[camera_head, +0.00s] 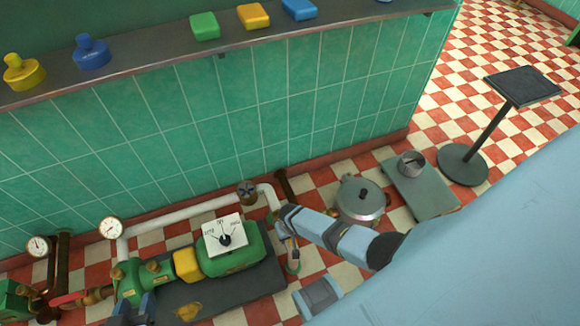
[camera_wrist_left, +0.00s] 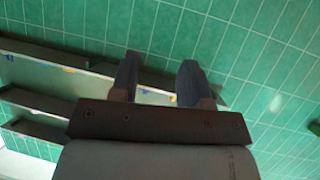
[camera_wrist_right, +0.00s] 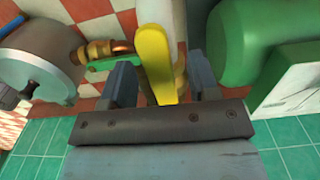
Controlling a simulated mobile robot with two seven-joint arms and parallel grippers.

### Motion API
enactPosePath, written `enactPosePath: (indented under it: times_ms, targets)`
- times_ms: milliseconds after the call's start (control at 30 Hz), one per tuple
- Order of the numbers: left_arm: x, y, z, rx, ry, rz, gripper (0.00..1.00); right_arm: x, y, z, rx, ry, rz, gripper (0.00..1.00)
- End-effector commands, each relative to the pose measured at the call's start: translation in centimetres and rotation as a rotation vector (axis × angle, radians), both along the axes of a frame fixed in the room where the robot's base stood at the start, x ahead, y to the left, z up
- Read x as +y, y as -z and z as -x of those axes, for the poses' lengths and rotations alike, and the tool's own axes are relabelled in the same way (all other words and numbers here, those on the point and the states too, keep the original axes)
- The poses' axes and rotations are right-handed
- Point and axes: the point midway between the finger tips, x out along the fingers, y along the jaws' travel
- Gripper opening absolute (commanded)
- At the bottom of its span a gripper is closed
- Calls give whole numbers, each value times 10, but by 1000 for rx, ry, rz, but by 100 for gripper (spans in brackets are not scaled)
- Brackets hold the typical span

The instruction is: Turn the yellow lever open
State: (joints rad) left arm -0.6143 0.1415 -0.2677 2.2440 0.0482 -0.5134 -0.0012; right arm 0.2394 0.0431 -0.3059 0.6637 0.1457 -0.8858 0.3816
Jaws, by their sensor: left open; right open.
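The yellow lever (camera_wrist_right: 154,48) stands in the middle of the right wrist view. My right gripper (camera_wrist_right: 161,78) is open, with a finger on each side of the lever; I cannot tell whether either touches it. In the head view the lever is not clearly visible near the end of my right arm, between the green pump (camera_head: 240,262) and the kettle (camera_head: 360,205). My left gripper (camera_head: 133,310) is open and empty at the bottom left of the head view, and its spread fingers also show in the left wrist view (camera_wrist_left: 158,80).
A white pipe (camera_head: 180,212) runs along the green tiled wall (camera_head: 260,110). A shelf (camera_head: 140,62) with coloured pieces tops the wall. A grey platform (camera_head: 425,195) and a black stand (camera_head: 522,85) are at the right.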

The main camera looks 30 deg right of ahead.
Motion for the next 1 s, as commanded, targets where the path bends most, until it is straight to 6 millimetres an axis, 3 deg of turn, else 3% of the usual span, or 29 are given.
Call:
enactPosePath:
  times_ms: [233, 400, 600, 800, 1000]
  targets:
    - [5, -17, 1, 17, -5, -30, 43, -1, -50, 0, -2, 0, -1, 55]
    - [11, -12, 3, 52, -12, -59, 43, -1, -90, 0, -3, 0, 0, 55]
    - [12, -9, 6, 71, -15, -75, 43, 0, -122, 0, -3, 0, 0, 55]
    - [11, -10, 6, 77, -17, -67, 43, 0, -135, 0, -1, 1, -1, 55]
    - [11, -8, 6, 81, -17, -66, 43, 0, -135, 0, -1, 1, -1, 55]
